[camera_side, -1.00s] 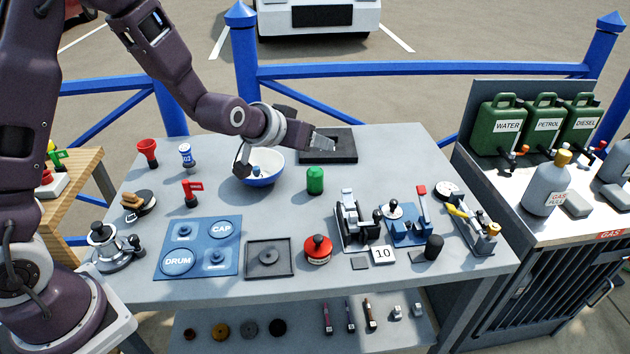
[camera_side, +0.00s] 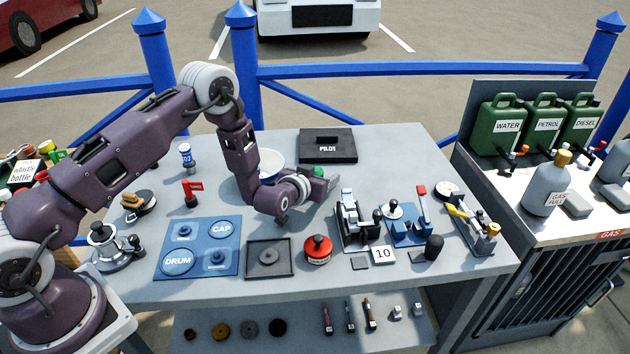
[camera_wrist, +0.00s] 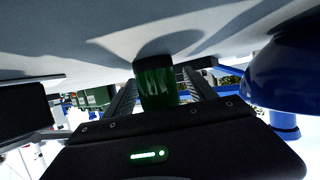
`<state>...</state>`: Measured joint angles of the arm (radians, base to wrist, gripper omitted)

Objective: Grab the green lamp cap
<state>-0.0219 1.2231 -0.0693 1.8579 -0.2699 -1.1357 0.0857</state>
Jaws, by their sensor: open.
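The green lamp cap (camera_side: 318,171) stands on the grey table; in the side view only its top shows behind my gripper (camera_side: 317,186). In the wrist view, which shows the table at the top, the cap (camera_wrist: 155,84) is a dark green cylinder between the two fingers of my gripper (camera_wrist: 160,90). The fingers are open, one on each side of it, with a gap visible on the left. Contact on the right side is hard to judge. My gripper lies low and nearly level over the table.
The white and blue bowl (camera_side: 270,160) stands close behind my forearm; its blue side fills the right of the wrist view (camera_wrist: 285,70). A black PILOT block (camera_side: 328,145) lies behind the cap. A metal clamp device (camera_side: 352,222) and a red-knobbed part (camera_side: 318,250) stand in front.

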